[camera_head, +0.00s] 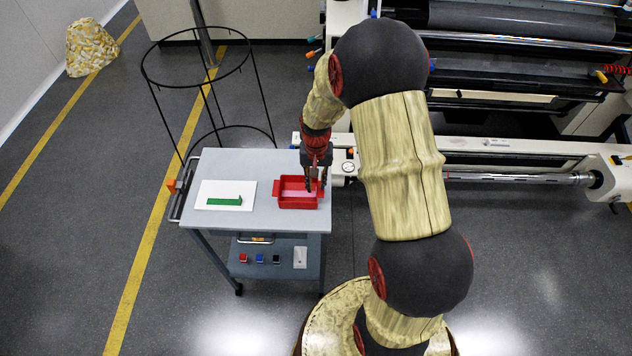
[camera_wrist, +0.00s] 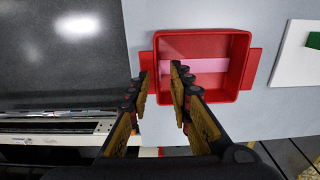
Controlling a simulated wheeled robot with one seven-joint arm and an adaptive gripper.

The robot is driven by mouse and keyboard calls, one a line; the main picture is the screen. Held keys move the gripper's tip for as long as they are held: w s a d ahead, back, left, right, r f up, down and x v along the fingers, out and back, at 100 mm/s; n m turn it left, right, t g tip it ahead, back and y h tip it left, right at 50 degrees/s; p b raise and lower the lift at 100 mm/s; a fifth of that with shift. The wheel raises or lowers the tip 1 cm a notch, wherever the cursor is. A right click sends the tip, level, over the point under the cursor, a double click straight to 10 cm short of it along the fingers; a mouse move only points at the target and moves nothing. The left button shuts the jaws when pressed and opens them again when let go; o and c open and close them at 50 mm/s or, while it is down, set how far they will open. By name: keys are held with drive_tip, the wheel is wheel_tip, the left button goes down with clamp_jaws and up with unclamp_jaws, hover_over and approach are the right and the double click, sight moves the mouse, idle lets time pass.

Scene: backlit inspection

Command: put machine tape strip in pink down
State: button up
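The pink tape strip (camera_wrist: 208,66) lies flat across the inside of the red tray (camera_wrist: 202,32) in the wrist view, partly hidden behind one finger. In the head view the tray (camera_head: 284,202) stands at the right end of the cart top, with a little pink showing inside. My gripper (camera_wrist: 163,72) is open, with a clear gap between its fingers and nothing held there. In the wrist view one finger overlaps the tray's inside and the other lies left of the tray's left wall. In the head view my gripper (camera_head: 316,184) is over the tray's right side.
A white board (camera_head: 212,190) with a green L-shaped piece (camera_head: 224,201) lies left on the grey cart top (camera_head: 266,165). Small blocks sit on the lower shelf (camera_head: 262,247). A large machine (camera_head: 510,150) stands right, a black wire frame (camera_head: 150,85) behind.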

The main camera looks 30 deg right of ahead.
wheel_tip(320, 180, up, 13)
drive_tip(key=p, duration=0.2)
drive_tip(key=s+a+r+n+t, duration=0.1)
drive_tip(key=s+a+r, duration=0.25)
drive_tip(key=r, duration=0.35)
drive_tip(key=s+a+r+n+t, duration=0.1)
drive_tip(key=s+a+r+n, duration=0.2)
drive_tip(key=r, duration=0.4)
drive_tip(key=s+a+r+n+t, duration=0.1)
drive_tip(key=s+a+r, duration=0.2)
drive_tip(key=s, duration=0.3)
drive_tip(key=s+a+r+n+t, duration=0.1)
drive_tip(key=s+a+r+t, duration=0.1)
drive_tip(key=s+a+r, duration=0.2)
drive_tip(key=s, duration=0.3)
drive_tip(key=shift+s+a+r+n+t, duration=0.15)
drive_tip(key=shift+s+a+n+t, duration=0.15)
drive_tip(key=shift+a+n, duration=0.1)
wheel_tip(320, 180, down, 7)
drive_tip(key=b, duration=0.7)
